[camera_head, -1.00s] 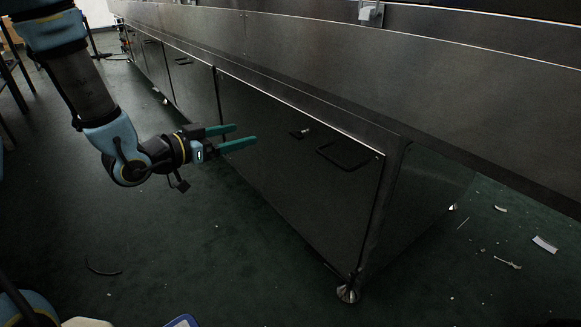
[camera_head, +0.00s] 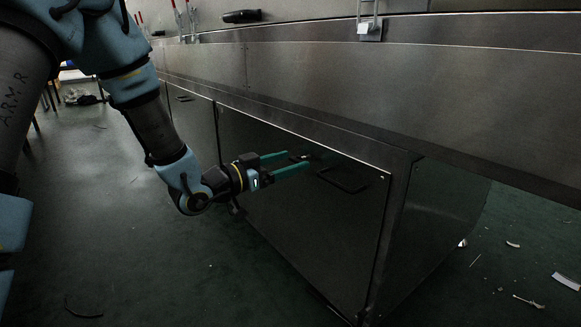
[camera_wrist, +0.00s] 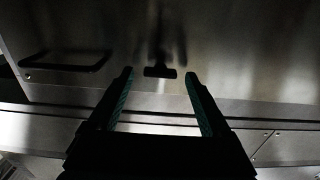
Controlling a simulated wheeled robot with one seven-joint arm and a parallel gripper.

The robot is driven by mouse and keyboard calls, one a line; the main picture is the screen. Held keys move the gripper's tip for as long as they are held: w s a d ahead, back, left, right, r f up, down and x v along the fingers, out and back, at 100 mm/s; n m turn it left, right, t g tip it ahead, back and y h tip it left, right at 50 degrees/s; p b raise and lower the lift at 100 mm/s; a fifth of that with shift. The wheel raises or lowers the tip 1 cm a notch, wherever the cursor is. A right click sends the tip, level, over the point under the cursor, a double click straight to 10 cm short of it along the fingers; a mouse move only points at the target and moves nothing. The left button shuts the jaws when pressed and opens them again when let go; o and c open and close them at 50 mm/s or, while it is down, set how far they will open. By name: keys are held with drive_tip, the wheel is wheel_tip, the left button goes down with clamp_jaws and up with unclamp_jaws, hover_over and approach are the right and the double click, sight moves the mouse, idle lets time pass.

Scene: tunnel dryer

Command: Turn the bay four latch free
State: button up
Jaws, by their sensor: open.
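The latch (camera_wrist: 160,72) is a small black bar on the dark metal door (camera_head: 290,215) nearest the body camera. In the wrist view it lies crosswise between the tips of my two green fingers. My gripper (camera_head: 299,161) is open, its fingers pointing at the door, with a finger on either side of the latch. In the wrist view a gap shows between the latch and each finger of my gripper (camera_wrist: 159,76). In the head view the fingers partly hide the latch. I see no bay number.
A black pull handle (camera_head: 343,179) sits on the same door, right of my fingers; it also shows in the wrist view (camera_wrist: 65,62). A metal ledge runs above the doors. Small scraps (camera_head: 566,281) lie on the floor at the right.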

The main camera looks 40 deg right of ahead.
drive_tip(key=shift+d, duration=0.4)
drive_tip(key=shift+c, duration=0.3)
clamp_jaws()
